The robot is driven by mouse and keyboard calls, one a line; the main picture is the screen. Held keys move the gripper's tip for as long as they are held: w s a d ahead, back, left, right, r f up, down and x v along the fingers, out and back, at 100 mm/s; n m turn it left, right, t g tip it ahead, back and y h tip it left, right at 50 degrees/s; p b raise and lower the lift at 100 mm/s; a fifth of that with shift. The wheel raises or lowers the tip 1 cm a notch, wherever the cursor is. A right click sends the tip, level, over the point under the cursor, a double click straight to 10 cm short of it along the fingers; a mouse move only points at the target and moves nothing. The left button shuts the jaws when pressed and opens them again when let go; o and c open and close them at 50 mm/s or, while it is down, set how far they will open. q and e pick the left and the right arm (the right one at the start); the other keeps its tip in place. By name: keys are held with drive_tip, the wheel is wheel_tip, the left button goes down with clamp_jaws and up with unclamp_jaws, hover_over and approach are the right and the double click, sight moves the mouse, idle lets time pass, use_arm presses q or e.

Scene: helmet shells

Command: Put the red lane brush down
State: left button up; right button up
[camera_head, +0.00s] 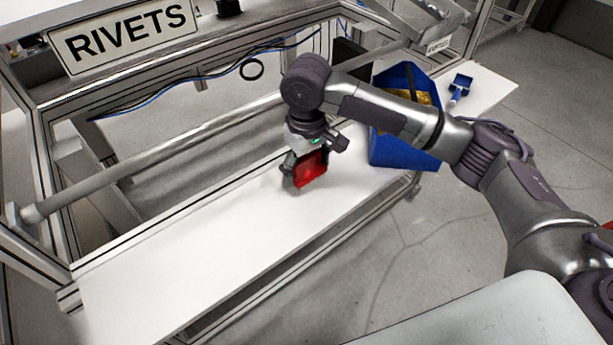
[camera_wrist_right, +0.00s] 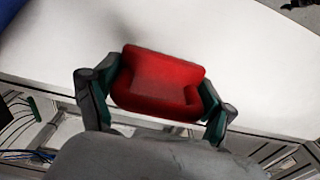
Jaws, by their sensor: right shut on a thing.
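The red lane brush (camera_head: 312,170) is held in my right gripper (camera_head: 304,168), over the white bench top (camera_head: 190,255). The right wrist view shows the red brush (camera_wrist_right: 158,82) between the two fingers of the right gripper (camera_wrist_right: 155,98), with a finger against each side. The head view does not clearly show whether the brush touches the bench top or hangs just above it. My left gripper is in neither view.
A blue bin (camera_head: 404,150) with yellowish contents stands on the bench to the right of the gripper. A small blue brush-like item (camera_head: 460,88) lies beyond it. The bench top to the left is clear. A RIVETS sign (camera_head: 130,32) hangs on the frame behind.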

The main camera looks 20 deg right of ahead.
sight(305, 169)
drive_tip(key=shift+w+f, duration=0.1)
drive_tip(key=shift+f, duration=0.2)
wheel_tip(305, 169, down, 2)
drive_tip(key=shift+a+f+p, duration=0.1)
drive_tip(key=shift+f+p, duration=0.15)
drive_tip(key=shift+p, duration=0.2)
drive_tip(key=shift+f, duration=0.5)
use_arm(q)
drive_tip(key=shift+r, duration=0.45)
use_arm(e)
drive_tip(key=o, duration=1.2)
drive_tip(key=shift+f, duration=0.1)
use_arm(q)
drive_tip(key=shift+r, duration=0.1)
